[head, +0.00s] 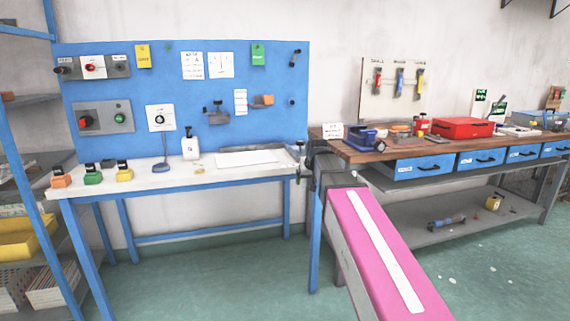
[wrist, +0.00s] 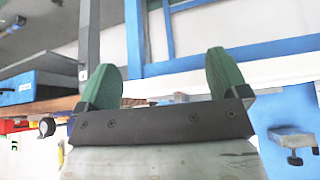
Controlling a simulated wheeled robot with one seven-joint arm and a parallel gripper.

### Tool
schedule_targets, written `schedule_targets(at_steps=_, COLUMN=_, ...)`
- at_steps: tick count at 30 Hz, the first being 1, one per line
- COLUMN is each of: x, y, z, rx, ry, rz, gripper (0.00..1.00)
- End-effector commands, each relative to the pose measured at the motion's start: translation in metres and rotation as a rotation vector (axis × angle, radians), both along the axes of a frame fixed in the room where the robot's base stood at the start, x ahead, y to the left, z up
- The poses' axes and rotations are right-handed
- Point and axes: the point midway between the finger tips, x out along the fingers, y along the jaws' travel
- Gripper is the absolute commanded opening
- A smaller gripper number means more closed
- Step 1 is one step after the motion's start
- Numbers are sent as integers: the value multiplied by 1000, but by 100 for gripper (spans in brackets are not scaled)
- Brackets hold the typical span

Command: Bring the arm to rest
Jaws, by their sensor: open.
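My gripper (wrist: 162,78) shows in the wrist view with its two green fingers spread wide apart. Nothing is held between them. Behind the fingers are a pale bench edge and blue frame bars, and the wrist picture looks upside down. In the head view my pink arm link with a white stripe (head: 385,250) runs from the bottom edge up to a dark joint near the gap between the two benches. The gripper itself cannot be made out in the head view.
A white-topped blue workbench (head: 140,183) with a blue pegboard (head: 180,85) stands left. A wooden bench (head: 375,152) with blue drawers and a red case (head: 462,127) stands right. A blue-framed shelf (head: 30,180) is at far left. Green floor (head: 220,280) is open in front.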

Motion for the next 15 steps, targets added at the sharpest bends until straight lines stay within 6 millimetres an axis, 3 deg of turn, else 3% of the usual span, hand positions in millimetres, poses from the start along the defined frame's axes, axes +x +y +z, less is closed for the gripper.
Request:
schedule_targets(at_steps=1, x=-13, y=-7, z=-23, rx=-4, ry=32, rz=-8, gripper=93)
schedule_targets(at_steps=3, x=-26, y=-15, z=-50, rx=-8, ry=70, rz=-17, gripper=93)
schedule_targets(at_steps=15, x=-116, y=-56, z=-187, rx=-27, ry=287, rz=-68, gripper=93)
